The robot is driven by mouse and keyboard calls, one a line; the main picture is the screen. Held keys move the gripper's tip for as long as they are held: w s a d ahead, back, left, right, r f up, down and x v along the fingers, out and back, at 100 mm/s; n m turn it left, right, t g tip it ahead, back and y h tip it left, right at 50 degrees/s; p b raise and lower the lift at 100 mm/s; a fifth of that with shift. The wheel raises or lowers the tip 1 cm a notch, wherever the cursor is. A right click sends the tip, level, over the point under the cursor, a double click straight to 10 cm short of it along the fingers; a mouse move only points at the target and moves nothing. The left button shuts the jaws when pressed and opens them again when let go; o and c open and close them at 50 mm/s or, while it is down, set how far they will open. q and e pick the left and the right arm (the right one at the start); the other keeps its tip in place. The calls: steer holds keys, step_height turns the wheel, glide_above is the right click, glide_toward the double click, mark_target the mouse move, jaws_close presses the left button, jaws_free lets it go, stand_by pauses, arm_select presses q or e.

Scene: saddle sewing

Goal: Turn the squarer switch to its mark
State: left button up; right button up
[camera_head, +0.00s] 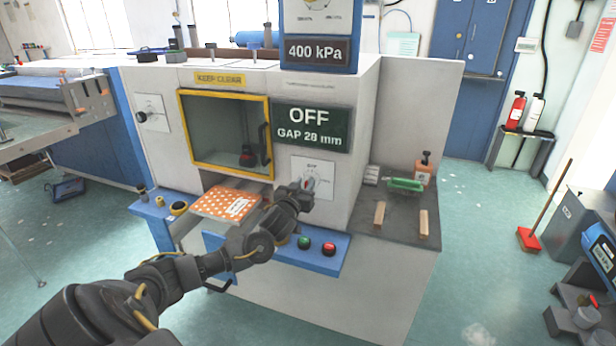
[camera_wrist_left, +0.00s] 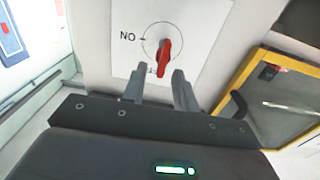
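The squarer switch (camera_wrist_left: 165,55) is a red lever on a white dial plate (camera_wrist_left: 195,25), seen upside down in the left wrist view. A circle surrounds it. An "ON" mark (camera_wrist_left: 127,37) stands beside the circle. The lever points toward a second label, partly hidden by my fingers. My left gripper (camera_wrist_left: 161,76) is open, its two fingertips apart, one on each side of the lever's end; contact cannot be told. In the head view my left gripper (camera_head: 305,190) is at the plate (camera_head: 326,166) and covers much of the dial. My right gripper is not in view.
The display (camera_head: 311,127) reads "OFF" and "GAP 28 mm". A yellow-framed window (camera_head: 184,130) is left of it. Green (camera_head: 304,242) and red (camera_head: 329,248) buttons sit on the blue ledge below. An orange dotted pad (camera_head: 215,204) lies left of my wrist.

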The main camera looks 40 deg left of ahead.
mark_target(305, 183)
arm_select(q)
steer(key=shift+p+x, duration=0.3)
steer(key=shift+x, duration=1.55)
steer(key=shift+c, duration=0.3)
jaws_close()
